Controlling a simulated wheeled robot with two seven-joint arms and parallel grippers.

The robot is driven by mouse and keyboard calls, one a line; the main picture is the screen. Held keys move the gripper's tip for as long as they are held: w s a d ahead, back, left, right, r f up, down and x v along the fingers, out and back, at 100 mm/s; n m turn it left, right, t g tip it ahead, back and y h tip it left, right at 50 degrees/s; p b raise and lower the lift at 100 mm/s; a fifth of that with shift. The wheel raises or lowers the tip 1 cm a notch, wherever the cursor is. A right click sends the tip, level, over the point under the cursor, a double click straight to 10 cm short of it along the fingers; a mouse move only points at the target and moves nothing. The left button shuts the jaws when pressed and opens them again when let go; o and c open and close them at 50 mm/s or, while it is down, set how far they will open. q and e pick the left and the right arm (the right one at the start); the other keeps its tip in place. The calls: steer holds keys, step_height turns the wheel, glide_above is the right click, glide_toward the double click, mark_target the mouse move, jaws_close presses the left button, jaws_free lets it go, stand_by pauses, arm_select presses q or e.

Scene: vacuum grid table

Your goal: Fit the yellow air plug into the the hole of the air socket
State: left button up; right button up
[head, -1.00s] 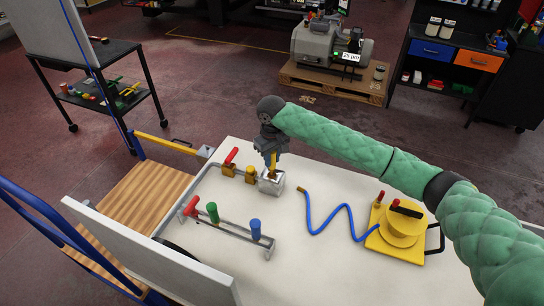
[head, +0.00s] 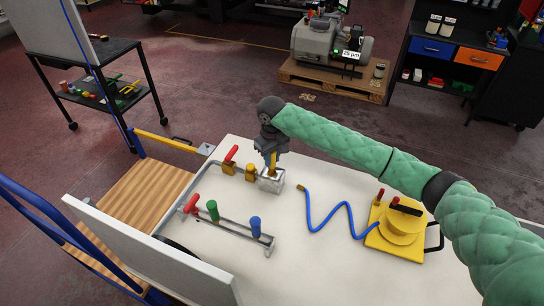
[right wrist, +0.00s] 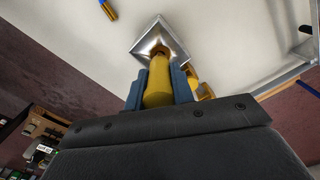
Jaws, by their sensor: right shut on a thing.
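The yellow air plug (head: 273,162) is upright between the fingers of my right gripper (head: 273,152). In the right wrist view the blue-grey fingers (right wrist: 160,86) close on both sides of the plug (right wrist: 158,88). The air socket (head: 270,182) is a silver block at the table's far left edge, directly under the plug. In the right wrist view the plug's tip overlaps the socket (right wrist: 145,46) opening; how deep it sits is hidden. My left gripper is not in view.
Yellow fittings (head: 251,172) and a red-handled valve (head: 231,155) sit left of the socket. A rail with red, green and blue handles (head: 225,224) stands nearer. A blue hose (head: 320,225) runs to a yellow device (head: 400,230). White table is clear between.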

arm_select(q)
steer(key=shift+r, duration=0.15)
arm_select(e)
steer(key=shift+f, duration=1.05)
steer(key=o, duration=1.1)
steer(key=shift+c, duration=0.2)
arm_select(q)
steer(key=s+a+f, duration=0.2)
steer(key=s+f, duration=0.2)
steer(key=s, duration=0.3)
arm_select(e)
steer(key=shift+r+b, duration=0.5)
steer(key=shift+r, duration=0.4)
step_height(320, 180, up, 5)
steer(key=shift+f+b, duration=0.1)
steer(key=shift+b, duration=1)
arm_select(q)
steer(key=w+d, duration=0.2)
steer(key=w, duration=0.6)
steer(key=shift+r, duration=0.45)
arm_select(e)
steer(key=shift+r, duration=0.6)
